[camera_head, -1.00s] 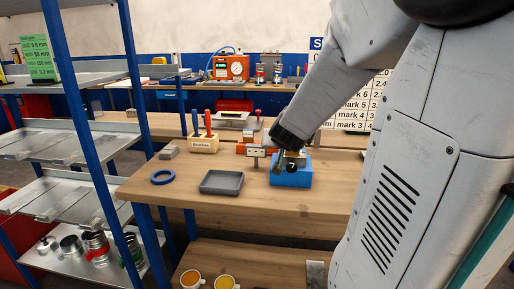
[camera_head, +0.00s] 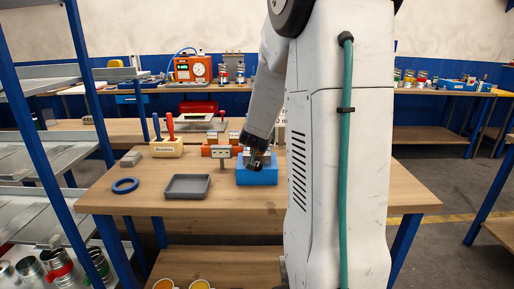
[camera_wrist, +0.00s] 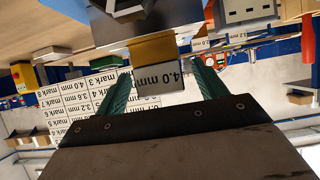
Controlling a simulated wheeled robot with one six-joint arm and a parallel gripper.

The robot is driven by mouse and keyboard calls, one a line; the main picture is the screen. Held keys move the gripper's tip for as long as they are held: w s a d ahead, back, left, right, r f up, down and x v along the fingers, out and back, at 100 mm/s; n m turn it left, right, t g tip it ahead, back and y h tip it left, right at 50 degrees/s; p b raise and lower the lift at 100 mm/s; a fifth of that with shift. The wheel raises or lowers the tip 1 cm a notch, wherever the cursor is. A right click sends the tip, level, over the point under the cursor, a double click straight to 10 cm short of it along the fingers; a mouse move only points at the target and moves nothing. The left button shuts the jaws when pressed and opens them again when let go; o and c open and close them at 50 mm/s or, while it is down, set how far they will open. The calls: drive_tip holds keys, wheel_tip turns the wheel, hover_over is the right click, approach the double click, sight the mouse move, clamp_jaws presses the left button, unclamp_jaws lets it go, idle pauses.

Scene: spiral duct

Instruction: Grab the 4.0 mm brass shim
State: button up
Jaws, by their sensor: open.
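The brass shim (camera_wrist: 153,47) shows in the wrist view as a yellow plate with a grey tag (camera_wrist: 160,79) reading "4.0 mm". Its far end meets a dark and grey holder. In the head view a blue block (camera_head: 257,177) stands on the workbench under my gripper (camera_head: 256,160); the shim is too small to make out there. In the wrist view my gripper (camera_wrist: 161,76) is open, with one green finger on each side of the tag. Gaps show between the fingers and the tag. I cannot tell the exact depth of the fingertips.
A blue-framed shelf rack (camera_head: 88,85) is at the left. The bench's front strip is clear.

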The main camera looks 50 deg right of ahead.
drive_tip(key=shift+c, duration=0.3)
drive_tip(key=c, duration=1)
drive_tip(key=shift+r, duration=0.1)
drive_tip(key=shift+c, duration=0.2)
